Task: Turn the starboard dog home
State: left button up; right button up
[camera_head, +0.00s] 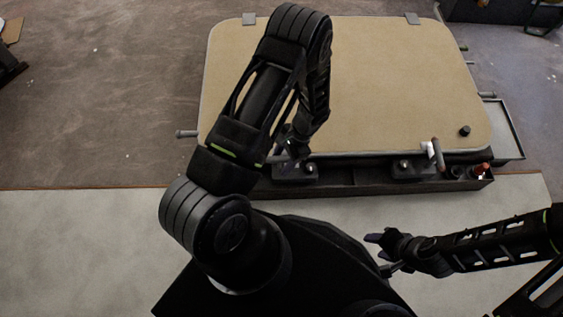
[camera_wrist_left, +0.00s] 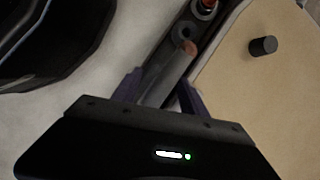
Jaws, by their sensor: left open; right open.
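Two dark dogs sit on the front rail of a tan hatch panel (camera_head: 375,85): the left dog (camera_head: 296,171) and the right dog (camera_head: 412,168). No label shows which is starboard. The right one has a raised pale handle (camera_head: 438,155) with a brownish tip. My left gripper (camera_head: 293,150) is low over the panel's front edge by the left dog, partly hidden by its arm. In the left wrist view its purple fingers (camera_wrist_left: 160,90) are open, with a grey, reddish-tipped handle (camera_wrist_left: 185,55) showing between and beyond them; contact cannot be told. My right gripper (camera_head: 372,245) is open and empty, in front of the rail.
A black knob (camera_head: 464,131) stands on the panel's right front corner. An orange-topped item (camera_head: 482,170) sits in the rail's right end. A grey tray (camera_head: 507,130) is right of the panel. The pale floor (camera_head: 90,250) at front left is clear.

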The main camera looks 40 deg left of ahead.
pick_arm(q)
jog(key=shift+f, duration=0.2)
grip_shut()
dwell(0.5)
jog(key=shift+s, duration=0.1)
